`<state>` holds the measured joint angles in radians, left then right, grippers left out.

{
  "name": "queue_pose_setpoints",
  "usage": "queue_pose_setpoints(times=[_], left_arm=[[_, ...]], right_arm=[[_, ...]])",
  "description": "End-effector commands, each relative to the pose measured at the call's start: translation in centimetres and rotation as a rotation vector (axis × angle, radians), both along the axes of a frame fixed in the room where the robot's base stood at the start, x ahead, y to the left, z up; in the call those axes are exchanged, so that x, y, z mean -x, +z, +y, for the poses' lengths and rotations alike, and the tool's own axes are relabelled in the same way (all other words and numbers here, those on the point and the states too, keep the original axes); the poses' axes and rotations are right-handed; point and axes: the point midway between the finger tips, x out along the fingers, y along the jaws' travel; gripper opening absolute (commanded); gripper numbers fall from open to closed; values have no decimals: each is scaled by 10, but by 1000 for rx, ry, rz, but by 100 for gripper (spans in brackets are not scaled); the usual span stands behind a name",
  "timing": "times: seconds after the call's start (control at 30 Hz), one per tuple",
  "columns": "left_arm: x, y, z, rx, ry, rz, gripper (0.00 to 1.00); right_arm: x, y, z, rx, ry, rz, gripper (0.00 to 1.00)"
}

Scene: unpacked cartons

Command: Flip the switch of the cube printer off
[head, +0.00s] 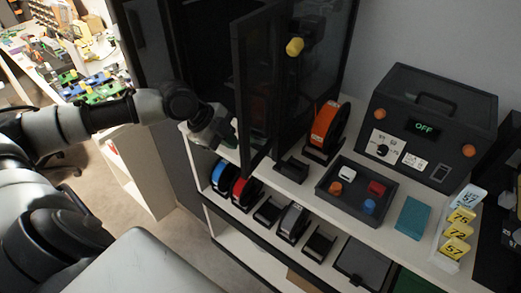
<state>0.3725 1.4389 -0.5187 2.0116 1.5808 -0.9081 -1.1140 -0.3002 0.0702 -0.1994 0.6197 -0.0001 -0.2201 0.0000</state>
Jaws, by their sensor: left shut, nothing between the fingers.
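A tall dark cabinet-like machine (205,55) stands at the top centre with its dark door (256,95) swung open; this may be the cube printer, but I cannot tell. I cannot make out a switch on it. A black box (435,95) with a handle sits at the right of the shelf. It has a display (424,127) reading OFF, a dark knob or switch on a white plate (383,146) and orange round parts. My left gripper (228,137) is shut and empty, just left of the door's edge, over the shelf's left end. My right gripper is not in view.
On the shelf top are an orange spool (326,128), a dark tray (357,191) with coloured cubes, a teal block (412,218) and yellow number tags (457,231). Blue and red spools (244,191) stand on the lower shelf. A cluttered workbench (75,70) is at the far left.

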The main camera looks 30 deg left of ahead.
Motion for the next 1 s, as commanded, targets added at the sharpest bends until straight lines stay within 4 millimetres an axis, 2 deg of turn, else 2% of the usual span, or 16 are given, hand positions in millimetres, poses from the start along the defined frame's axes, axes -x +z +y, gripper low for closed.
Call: queue_pose_setpoints(times=[0.43,0.53,0.7,1.0], left_arm=[[-39,-71,-37,4,0,-1,0],[-56,-69,-37,3,2,-3,0],[-71,-73,-37,1,0,-2,0],[-75,-75,-37,-1,-2,-1,0]], right_arm=[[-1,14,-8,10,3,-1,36],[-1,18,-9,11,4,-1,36],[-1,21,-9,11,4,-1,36],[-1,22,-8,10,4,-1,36]])
